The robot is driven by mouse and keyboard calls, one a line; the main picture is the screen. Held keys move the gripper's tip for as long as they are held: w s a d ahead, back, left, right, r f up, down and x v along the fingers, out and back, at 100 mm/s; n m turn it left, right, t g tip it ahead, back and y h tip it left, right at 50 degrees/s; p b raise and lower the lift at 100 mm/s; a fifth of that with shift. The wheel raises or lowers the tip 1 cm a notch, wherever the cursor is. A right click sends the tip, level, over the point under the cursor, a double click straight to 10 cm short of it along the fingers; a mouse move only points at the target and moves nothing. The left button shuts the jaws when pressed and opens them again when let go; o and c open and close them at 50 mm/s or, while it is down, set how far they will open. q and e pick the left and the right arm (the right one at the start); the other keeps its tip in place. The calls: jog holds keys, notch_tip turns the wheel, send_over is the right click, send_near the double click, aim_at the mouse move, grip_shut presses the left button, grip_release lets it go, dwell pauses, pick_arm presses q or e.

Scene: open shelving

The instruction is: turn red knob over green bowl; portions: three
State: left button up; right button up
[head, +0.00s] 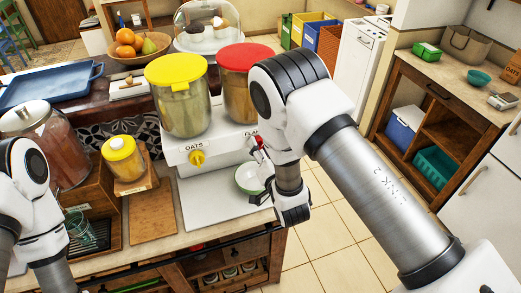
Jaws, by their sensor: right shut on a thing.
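The dispenser (225,139) stands on the counter with two clear jars. One jar has a yellow lid (176,69), the other a red lid (245,55). A yellow knob (197,158) is on its front, under the label OATS. The red knob (257,141) is on the front to the right, mostly covered by my right gripper (262,155), which is shut on it. The green bowl (246,180) sits below, partly hidden by my right arm; its contents cannot be made out. My left arm shows at the left edge, but its gripper is out of view.
A yellow-lidded jar (123,158) on a wooden stand, a larger jar (52,145) and a wooden board (153,211) are left of the dispenser. A fruit bowl (139,56), glass dome (208,28) and blue tray (48,86) lie behind. Open floor is at right.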

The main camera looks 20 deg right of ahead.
jog(key=m+b, duration=0.1)
jog(key=m, duration=0.4)
jog(key=shift+m, duration=0.3)
jog(key=m+b, duration=0.1)
jog(key=m, duration=0.4)
jog(key=shift+d+f, duration=0.1)
jog(key=shift+f, duration=0.05)
jog(key=o, duration=1.1)
jog(key=s, duration=0.7)
jog(key=shift+s+d, duration=0.15)
jog(key=shift+s, duration=0.1)
jog(key=shift+o, duration=0.2)
